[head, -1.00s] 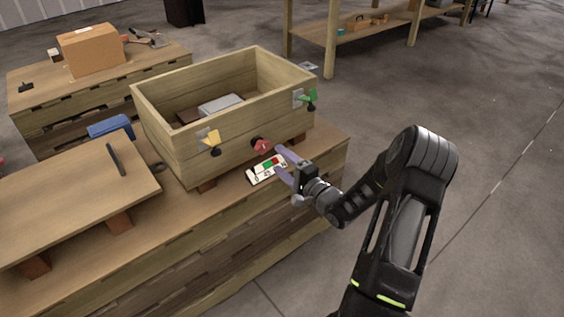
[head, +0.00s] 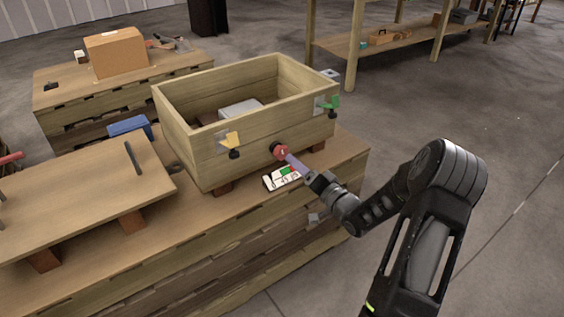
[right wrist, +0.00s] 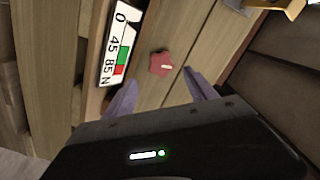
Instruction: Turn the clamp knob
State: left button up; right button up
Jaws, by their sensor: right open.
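The red clamp knob (head: 279,151) is on the front wall of the wooden box (head: 205,168), between a yellow and a green fitting. In the right wrist view the knob (right wrist: 161,63) is a lobed red piece with a pale mark, ahead of the fingertips and a little off to one side of the gap's middle. My right gripper (head: 293,161) is in front of the knob, and in the right wrist view its two purple fingers (right wrist: 157,88) are spread with nothing between them. The gauge card (head: 282,178) with red and green zones lies below the knob. My left gripper is not shown.
A yellow fitting (head: 230,143) and a green fitting (head: 329,104) sit on the box's front wall. The box holds grey and brown blocks. A raised board (head: 85,195) stands at left, near a blue object (head: 128,126). Floor is clear at right.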

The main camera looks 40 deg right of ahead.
aim_at(283, 154)
jog(key=n+b, duration=0.2)
jog(key=n, duration=0.5)
jog(key=n+b, duration=0.3)
jog(key=n, duration=0.4)
jog(key=n+b, duration=0.2)
jog(key=n, duration=0.5)
jog(key=shift+w+a+b, duration=0.3)
jog(key=shift+w, duration=0.1)
jog(key=shift+w, duration=0.15)
jog(key=w+b, duration=0.1)
jog(key=w, duration=0.5)
jog(key=shift+w, duration=0.25)
jog(key=shift+w+d+b, duration=0.1)
jog(key=shift+w+b, duration=0.2)
jog(key=shift+w, duration=0.25)
jog(key=shift+c, duration=0.2)
jog(key=c, duration=1.3)
